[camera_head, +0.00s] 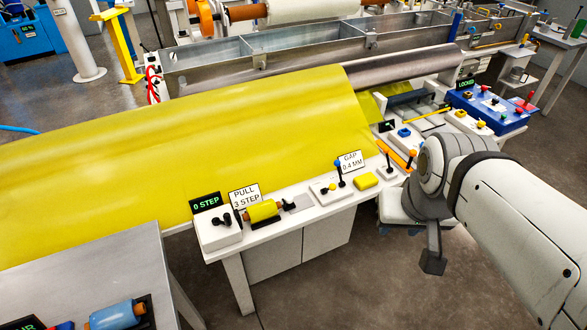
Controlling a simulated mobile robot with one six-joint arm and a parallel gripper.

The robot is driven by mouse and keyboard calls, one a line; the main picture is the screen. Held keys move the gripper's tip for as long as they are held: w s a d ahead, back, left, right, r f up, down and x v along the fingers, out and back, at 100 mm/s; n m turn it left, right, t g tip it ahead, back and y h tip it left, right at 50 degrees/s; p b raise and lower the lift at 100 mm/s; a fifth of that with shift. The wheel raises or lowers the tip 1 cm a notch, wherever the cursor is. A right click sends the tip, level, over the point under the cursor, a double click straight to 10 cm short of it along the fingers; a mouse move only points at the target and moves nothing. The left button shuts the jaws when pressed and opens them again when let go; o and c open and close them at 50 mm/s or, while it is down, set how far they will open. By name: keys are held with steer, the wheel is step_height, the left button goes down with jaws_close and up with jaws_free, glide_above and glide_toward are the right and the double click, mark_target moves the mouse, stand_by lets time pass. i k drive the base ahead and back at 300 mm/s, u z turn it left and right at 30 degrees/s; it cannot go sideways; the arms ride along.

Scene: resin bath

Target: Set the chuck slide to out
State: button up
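My arm reaches in from the right, and its end, my gripper (432,262), hangs over the floor to the right of the white bench. Only a dark part of the gripper shows, and whether its fingers are open or shut cannot be seen. No part is labelled as the chuck slide. My gripper is apart from both.
On the white bench (270,236) stand a lever box (328,190), a yellow block (366,181) and signs reading "0 STEP" (206,202), "PULL 3 STEP" (244,196) and "GAP 0.4 MM" (351,161). A wide yellow sheet (180,150) lies behind. A blue panel (490,106) stands at right, near "LOCKED".

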mark_target(287, 204)
steer(key=u, duration=0.05)
steer(key=i, duration=0.95)
steer(key=z, duration=0.05)
